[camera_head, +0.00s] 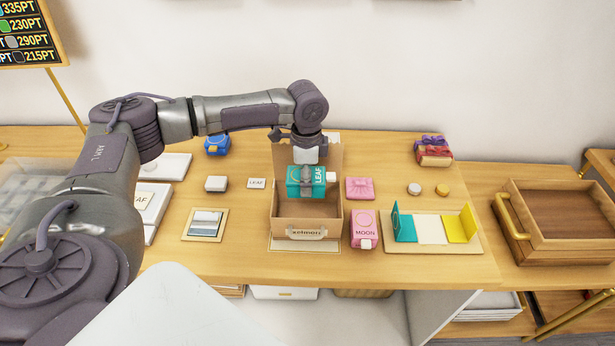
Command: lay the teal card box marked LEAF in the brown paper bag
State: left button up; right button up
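The teal card box marked LEAF (294,189) is upright within the outline of the brown paper bag's opening, hanging from my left gripper (307,172). My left gripper points down and is shut on the box's upper part, with one grey finger across its front. The brown paper bag (283,228) stands open on the wooden counter, its tall back panel behind the gripper and a label on its front. Part of its inner floor shows below and right of the box. I cannot tell how far the box is below the rim. My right gripper is not in view.
A pink MOON box (363,230) stands close to the bag's right side, with a pink packet (360,188) behind it. A tray with colored cards (432,246) lies further right. A LEAF label (256,183) and a framed sample (205,224) lie left.

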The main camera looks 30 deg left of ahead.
pick_arm(q)
jog(key=shift+r+p, duration=0.2)
jog(key=shift+p, duration=0.4)
jog(key=shift+d+f, duration=0.1)
jog(key=shift+f, duration=0.8)
jog(key=shift+f+b, duration=1.7)
jog(key=shift+f, duration=3.95)
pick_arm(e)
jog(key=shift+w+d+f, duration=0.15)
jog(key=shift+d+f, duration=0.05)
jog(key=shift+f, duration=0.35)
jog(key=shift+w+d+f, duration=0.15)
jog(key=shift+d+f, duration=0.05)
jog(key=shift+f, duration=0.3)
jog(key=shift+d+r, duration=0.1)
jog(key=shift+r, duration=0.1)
pick_arm(q)
jog(key=shift+p, duration=0.45)
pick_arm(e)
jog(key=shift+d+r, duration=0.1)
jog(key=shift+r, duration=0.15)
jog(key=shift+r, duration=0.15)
